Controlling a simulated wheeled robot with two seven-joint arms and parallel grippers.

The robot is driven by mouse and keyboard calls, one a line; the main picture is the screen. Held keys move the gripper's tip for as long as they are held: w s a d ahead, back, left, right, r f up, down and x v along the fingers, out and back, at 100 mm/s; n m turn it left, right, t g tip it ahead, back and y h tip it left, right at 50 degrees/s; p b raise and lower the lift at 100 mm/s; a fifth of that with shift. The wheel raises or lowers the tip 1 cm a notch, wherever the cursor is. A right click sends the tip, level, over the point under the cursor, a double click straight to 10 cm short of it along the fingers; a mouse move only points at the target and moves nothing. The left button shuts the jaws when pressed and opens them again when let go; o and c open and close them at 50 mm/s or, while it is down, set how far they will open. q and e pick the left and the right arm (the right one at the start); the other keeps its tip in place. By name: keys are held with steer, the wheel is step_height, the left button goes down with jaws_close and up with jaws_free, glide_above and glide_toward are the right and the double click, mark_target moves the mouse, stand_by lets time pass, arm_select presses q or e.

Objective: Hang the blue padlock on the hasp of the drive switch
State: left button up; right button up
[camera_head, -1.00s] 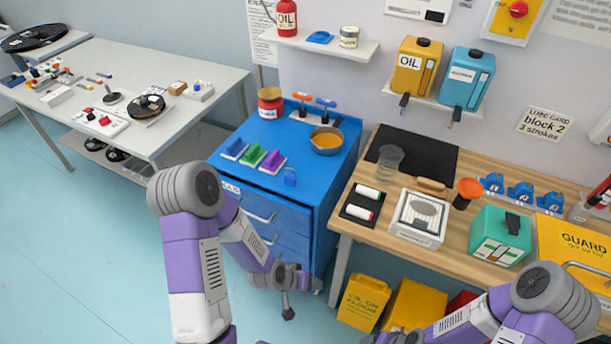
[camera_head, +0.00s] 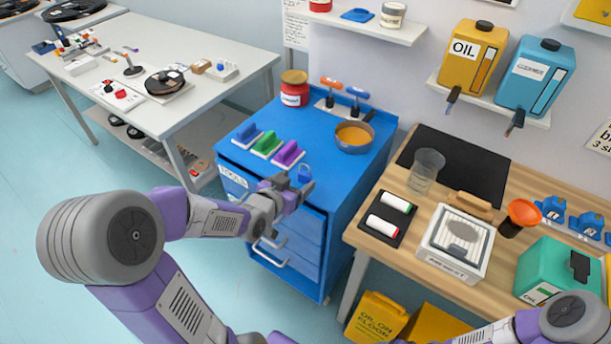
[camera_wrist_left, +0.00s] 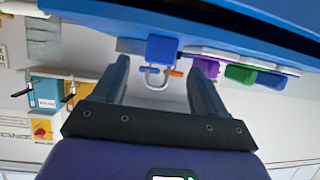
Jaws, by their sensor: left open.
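The blue padlock (camera_head: 304,173) is at the front right of the blue cabinet's top, just beyond my left gripper (camera_head: 293,187). In the left wrist view the padlock (camera_wrist_left: 161,50) appears upside down, its grey shackle between the two open fingers (camera_wrist_left: 160,72). The fingers look apart from it, and they hold nothing. A yellow panel with a red part, perhaps the drive switch (camera_wrist_left: 42,130), shows at the left of the wrist view. Only a yellow corner of it shows at the top right of the head view. I cannot make out the hasp. My right gripper is out of view.
The blue cabinet (camera_head: 340,222) also carries blue, green and purple (camera_head: 288,153) blocks, a red jar (camera_head: 294,90), a pan (camera_head: 354,137) and two upright-handled tools. A wooden bench (camera_head: 405,235) with several items stands to the right. Oil containers sit on a wall shelf.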

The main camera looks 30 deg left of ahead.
mark_target(304, 174)
arm_select(q)
steer(key=b+x, duration=0.1)
steer(key=x, duration=0.4)
steer(key=shift+w+r+b, duration=0.1)
steer(key=shift+w+b, duration=0.2)
steer(key=shift+w, duration=0.05)
steer(key=c, duration=1.1)
